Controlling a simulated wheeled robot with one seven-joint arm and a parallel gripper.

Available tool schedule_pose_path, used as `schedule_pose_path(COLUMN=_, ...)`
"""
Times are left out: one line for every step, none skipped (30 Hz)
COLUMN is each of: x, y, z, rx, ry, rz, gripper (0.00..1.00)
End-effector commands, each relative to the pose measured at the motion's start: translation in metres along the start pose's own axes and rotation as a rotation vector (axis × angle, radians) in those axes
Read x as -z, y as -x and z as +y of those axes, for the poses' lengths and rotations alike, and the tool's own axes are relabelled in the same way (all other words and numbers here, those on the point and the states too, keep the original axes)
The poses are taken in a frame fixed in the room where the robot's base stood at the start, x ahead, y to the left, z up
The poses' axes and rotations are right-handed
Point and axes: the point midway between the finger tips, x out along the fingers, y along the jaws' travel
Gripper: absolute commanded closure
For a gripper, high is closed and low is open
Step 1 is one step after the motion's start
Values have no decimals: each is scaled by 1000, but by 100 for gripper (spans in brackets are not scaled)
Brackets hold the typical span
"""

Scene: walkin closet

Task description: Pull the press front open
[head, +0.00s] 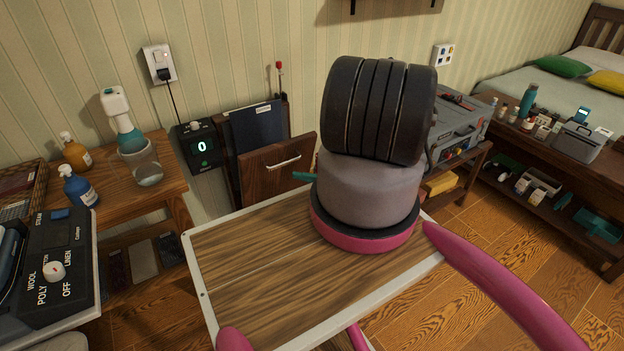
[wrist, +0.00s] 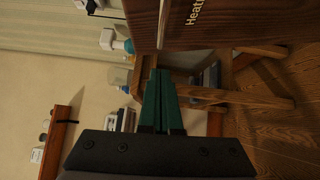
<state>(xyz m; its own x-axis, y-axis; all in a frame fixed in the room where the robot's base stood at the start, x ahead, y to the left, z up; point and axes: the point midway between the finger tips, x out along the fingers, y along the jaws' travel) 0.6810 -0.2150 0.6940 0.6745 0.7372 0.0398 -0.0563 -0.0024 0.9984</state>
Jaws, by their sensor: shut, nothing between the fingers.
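The press front (head: 262,178) is a brown wooden panel with a pale bar handle (head: 284,162), left of my arm in the head view. It stands tilted out from the press's back part (head: 264,102), with a dark blue item (head: 257,127) between them. In the wrist view my gripper (wrist: 161,75) is shut and empty. Its tips are close below a dark wooden panel (wrist: 225,35) with partly cut-off lettering. I cannot tell whether they touch it.
A wooden side table (head: 165,180) with bottles (head: 80,186) stands left. A black box (head: 200,146) showing 0 is on the wall beside the press. A grey case (head: 458,127) on a wooden stand is at right. Open floor (head: 510,225) lies front right.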

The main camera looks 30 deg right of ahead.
Motion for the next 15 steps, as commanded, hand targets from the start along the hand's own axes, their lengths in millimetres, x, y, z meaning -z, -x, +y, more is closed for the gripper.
schedule_pose_path(x=0, y=-12, z=0, rx=-1, ry=0, rz=2, gripper=100)
schedule_pose_path(x=1, y=-18, z=0, rx=-1, ry=0, rz=4, gripper=100)
schedule_pose_path(x=1, y=-25, z=0, rx=-1, ry=-1, rz=3, gripper=100)
schedule_pose_path(x=-4, y=-29, z=0, rx=0, ry=1, rz=1, gripper=100)
schedule_pose_path(x=-8, y=-32, z=0, rx=0, ry=3, rz=2, gripper=100)
schedule_pose_path(x=-12, y=-36, z=0, rx=0, ry=3, rz=2, gripper=100)
schedule_pose_path(x=-15, y=-39, z=0, rx=0, ry=2, rz=1, gripper=100)
schedule_pose_path(x=-18, y=-41, z=0, rx=0, ry=2, rz=0, gripper=100)
schedule_pose_path(x=-21, y=-44, z=0, rx=0, ry=2, rz=0, gripper=100)
schedule_pose_path(x=-23, y=-46, z=0, rx=0, ry=2, rz=1, gripper=100)
schedule_pose_path(x=-24, y=-47, z=0, rx=0, ry=1, rz=1, gripper=100)
schedule_pose_path(x=-26, y=-49, z=0, rx=0, ry=0, rz=1, gripper=100)
schedule_pose_path(x=-27, y=-50, z=0, rx=0, ry=0, rz=1, gripper=100)
schedule_pose_path(x=-28, y=-50, z=0, rx=0, ry=0, rz=1, gripper=100)
schedule_pose_path(x=-28, y=-51, z=0, rx=0, ry=0, rz=0, gripper=100)
